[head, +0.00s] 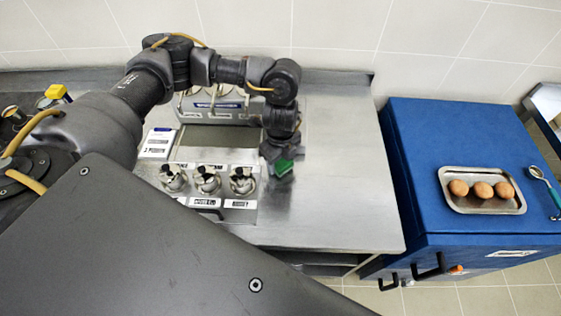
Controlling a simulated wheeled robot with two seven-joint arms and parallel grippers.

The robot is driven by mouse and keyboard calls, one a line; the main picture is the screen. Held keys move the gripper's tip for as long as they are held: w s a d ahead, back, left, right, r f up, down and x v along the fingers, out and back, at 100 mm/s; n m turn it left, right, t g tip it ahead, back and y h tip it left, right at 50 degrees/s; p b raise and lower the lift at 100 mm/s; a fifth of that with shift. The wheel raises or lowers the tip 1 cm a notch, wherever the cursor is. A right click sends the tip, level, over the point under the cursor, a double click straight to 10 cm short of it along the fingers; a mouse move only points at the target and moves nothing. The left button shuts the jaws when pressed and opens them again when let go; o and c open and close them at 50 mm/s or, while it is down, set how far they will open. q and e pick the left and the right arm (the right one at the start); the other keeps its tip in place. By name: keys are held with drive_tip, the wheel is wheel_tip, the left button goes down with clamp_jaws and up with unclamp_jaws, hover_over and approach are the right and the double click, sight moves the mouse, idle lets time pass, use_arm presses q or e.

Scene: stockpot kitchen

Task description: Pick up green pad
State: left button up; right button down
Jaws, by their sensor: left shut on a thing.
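The green pad (284,167) is a small green block over the steel counter (340,190), to the right of the metal holders. My left gripper (277,158) reaches in from above and is shut on the pad. The gripper hides part of the pad, and I cannot tell whether the pad touches the counter. My right gripper is not in this view.
A rack with several metal holders (207,182) stands left of the gripper, with a white labelled box (157,143) behind it. The counter's right part is clear.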

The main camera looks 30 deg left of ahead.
use_arm(q)
wheel_tip(320, 180, up, 2)
drive_tip(key=shift+r, duration=0.25)
drive_tip(key=s+d+r+b, duration=0.2)
drive_tip(key=s+d+r, duration=0.5)
drive_tip(key=s, duration=0.5)
drive_tip(key=shift+r, duration=1.3)
drive_tip(key=shift+d, duration=0.1)
